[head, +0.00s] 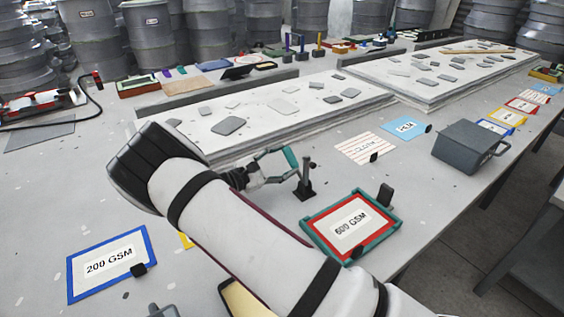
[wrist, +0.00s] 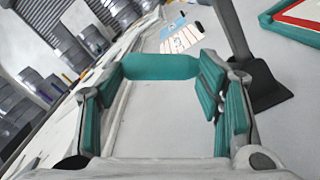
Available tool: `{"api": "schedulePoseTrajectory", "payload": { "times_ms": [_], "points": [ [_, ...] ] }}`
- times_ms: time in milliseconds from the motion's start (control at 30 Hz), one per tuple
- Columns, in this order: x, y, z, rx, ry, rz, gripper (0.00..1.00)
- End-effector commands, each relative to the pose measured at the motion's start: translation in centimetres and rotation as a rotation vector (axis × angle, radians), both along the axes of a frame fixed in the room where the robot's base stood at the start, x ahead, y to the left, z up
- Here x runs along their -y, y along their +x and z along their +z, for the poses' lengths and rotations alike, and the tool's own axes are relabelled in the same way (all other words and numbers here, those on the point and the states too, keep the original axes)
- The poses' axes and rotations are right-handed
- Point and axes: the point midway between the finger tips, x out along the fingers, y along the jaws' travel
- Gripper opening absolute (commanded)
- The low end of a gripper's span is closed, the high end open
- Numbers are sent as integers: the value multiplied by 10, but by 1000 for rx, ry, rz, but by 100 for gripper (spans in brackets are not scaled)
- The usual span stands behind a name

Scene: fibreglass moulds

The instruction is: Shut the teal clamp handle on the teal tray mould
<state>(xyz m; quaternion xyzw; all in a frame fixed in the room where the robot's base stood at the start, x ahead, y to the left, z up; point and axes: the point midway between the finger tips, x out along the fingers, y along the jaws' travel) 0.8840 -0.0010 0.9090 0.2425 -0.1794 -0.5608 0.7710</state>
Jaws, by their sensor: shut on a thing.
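The teal tray mould (head: 392,225) lies on the table right of my gripper, with a red-bordered 600 GSM card in it. Its corner also shows at the top right of the wrist view (wrist: 273,17). The dark clamp post (head: 306,178) stands on a black base just left of the tray; the post (wrist: 232,32) is right of my fingers in the wrist view. The teal clamp handle (head: 291,157) is raised above the table near the post's top. My gripper (head: 279,166) is shut on the handle (wrist: 160,66), which spans between the fingertips. The handle's joint to the post is unclear.
A pale slab (head: 265,112) with grey pieces lies behind my gripper. A grey lidded box (head: 465,145) stands at the right near the table edge. A blue-bordered 200 GSM card (head: 108,263) lies front left. My arm hides the front middle of the table.

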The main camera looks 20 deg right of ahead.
Motion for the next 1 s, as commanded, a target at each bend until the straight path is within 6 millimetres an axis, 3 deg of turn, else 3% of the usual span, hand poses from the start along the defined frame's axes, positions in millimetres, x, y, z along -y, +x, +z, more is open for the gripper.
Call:
{"api": "schedulePoseTrajectory", "payload": {
  "times_ms": [400, 733, 767, 800, 833, 1000],
  "points": [
    [2, -12, 15, 246, 91, 8, 10],
    [2, -12, 14, 260, 98, 8, 10],
    [2, -12, 14, 260, 98, 8, 66],
    [2, -12, 15, 260, 96, 9, 75],
    [2, -12, 15, 260, 96, 8, 80],
    [3, -13, 16, 259, 93, 6, 80]
  ]
}}
